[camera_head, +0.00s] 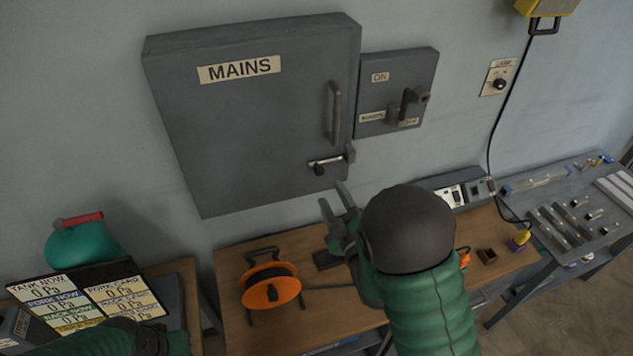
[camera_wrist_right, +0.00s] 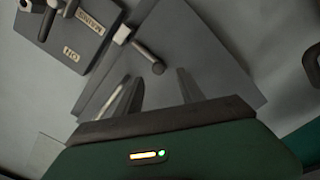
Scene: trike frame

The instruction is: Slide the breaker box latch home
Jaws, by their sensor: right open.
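The grey breaker box (camera_head: 250,130), marked MAINS, hangs on the wall with its door shut. Its latch (camera_head: 326,161) is a short silver bolt with a dark knob at the lower right of the door, and a keeper (camera_head: 349,153) sits at the right edge. I cannot tell how far the bolt sits in the keeper. My right gripper (camera_head: 334,196) is open and empty just below the latch, apart from it in the head view. My left gripper's fingers are not visible.
A vertical door handle (camera_head: 333,112) stands above the latch. A smaller ON switch box (camera_head: 397,92) adjoins on the right. Below are a wooden bench (camera_head: 345,312) with an orange cable reel (camera_head: 271,292), and a tool table (camera_head: 547,190) at right. A hanging cable (camera_head: 495,130) runs down the wall.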

